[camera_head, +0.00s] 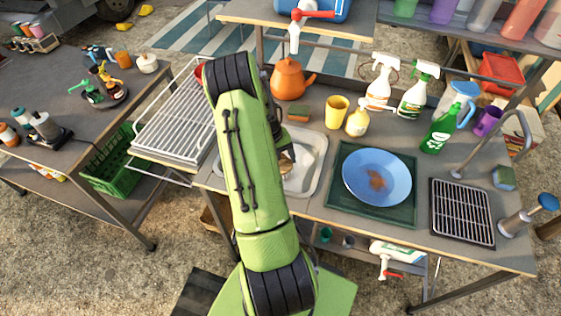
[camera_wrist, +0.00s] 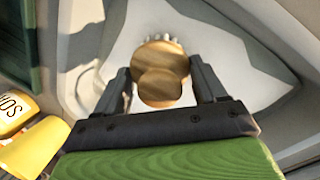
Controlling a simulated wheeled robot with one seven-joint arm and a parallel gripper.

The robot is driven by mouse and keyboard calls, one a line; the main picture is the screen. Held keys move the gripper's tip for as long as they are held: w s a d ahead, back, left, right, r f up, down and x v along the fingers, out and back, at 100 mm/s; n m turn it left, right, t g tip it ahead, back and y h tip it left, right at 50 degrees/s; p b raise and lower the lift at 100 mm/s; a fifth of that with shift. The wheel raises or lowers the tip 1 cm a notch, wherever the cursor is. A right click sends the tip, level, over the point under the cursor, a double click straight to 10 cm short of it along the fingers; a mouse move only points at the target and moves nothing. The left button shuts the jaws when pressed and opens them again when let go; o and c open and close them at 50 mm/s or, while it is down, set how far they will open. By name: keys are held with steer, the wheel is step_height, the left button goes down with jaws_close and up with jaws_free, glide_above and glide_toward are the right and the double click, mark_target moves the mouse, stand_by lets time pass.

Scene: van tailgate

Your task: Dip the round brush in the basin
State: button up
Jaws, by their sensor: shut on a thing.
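The round brush (camera_wrist: 158,57) has a pale wooden body in two rounded parts, with a fringe of white bristles at its far edge. My gripper (camera_wrist: 161,84) is shut on it, one dark finger at each side. The basin (camera_head: 319,151) is a pale sink set in the worktop, partly hidden behind my green arm. In the wrist view the basin (camera_wrist: 239,40) fills the background behind the brush. In the head view the brush (camera_head: 286,167) shows as a small wooden patch over the basin. I cannot tell whether its bristles touch anything.
A yellow soap bottle (camera_head: 357,122), a yellow cup (camera_head: 337,108) and an orange kettle (camera_head: 289,80) stand behind the basin. A blue plate (camera_head: 377,170) lies on a green tray (camera_head: 340,217) to the right. A wire rack (camera_head: 176,126) is at the left.

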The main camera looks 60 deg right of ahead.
step_height(320, 180, up, 10)
steer(key=p, duration=0.6)
steer(key=shift+r+p, duration=0.25)
steer(key=shift+p, duration=0.05)
steer(key=shift+f, duration=0.15)
steer(key=shift+w, duration=0.1)
